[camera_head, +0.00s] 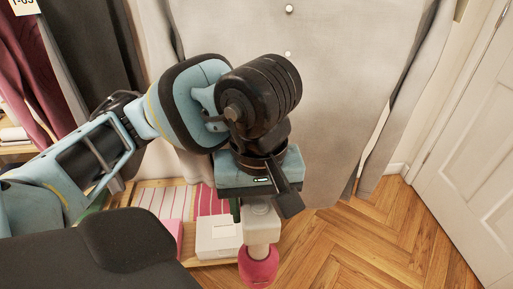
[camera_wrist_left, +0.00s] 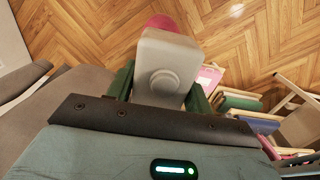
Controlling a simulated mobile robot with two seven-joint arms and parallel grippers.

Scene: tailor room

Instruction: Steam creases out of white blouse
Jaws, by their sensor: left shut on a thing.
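A pale greyish-white blouse (camera_head: 345,115) with buttons down its front hangs upright and fills the middle of the head view. In the left wrist view its pale cloth (camera_wrist_left: 70,100) shows at the left. My left gripper (camera_wrist_left: 160,88) is in front of the blouse, pointing down, with green fingers either side of a white and pink handheld tool. The tool, which looks like a steamer (camera_head: 261,224), has its pink end (camera_head: 258,266) lowest. Its white body also shows in the wrist view (camera_wrist_left: 168,52). My arm hides part of the blouse. My right gripper is not seen.
A low wooden shelf behind my arm holds a white box (camera_head: 218,237) and folded striped cloth (camera_head: 160,201). Dark and maroon garments (camera_head: 42,85) hang at the left. A white door (camera_head: 465,140) stands at the right. The herringbone floor (camera_head: 400,240) there is clear.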

